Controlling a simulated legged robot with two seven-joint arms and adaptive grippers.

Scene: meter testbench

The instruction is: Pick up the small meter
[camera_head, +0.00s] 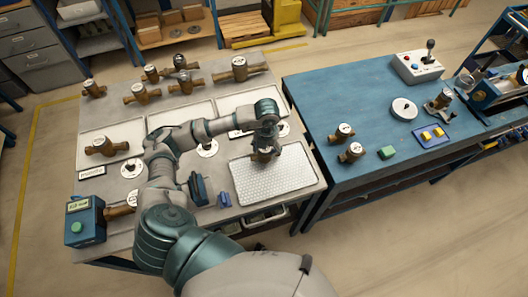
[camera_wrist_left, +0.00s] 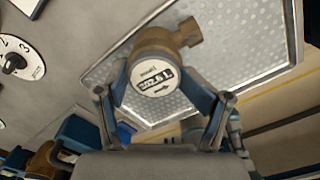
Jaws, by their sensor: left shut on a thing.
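The small meter is a brass body with a white round face carrying dark print and an arrow. In the left wrist view the meter (camera_wrist_left: 155,75) sits between the fingers of my left gripper (camera_wrist_left: 160,98), which is shut on it. In the head view the held meter (camera_head: 262,156) shows partly under my left gripper (camera_head: 265,146), at the left part of a silver textured tray (camera_head: 300,187). The gripper and arm hide much of it there. I cannot tell whether the meter touches the tray. My right gripper is not in view.
Several other brass meters, such as a large one (camera_head: 239,69), stand at the back of the grey table. A blue box with a green button (camera_head: 85,221) is at the front left.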

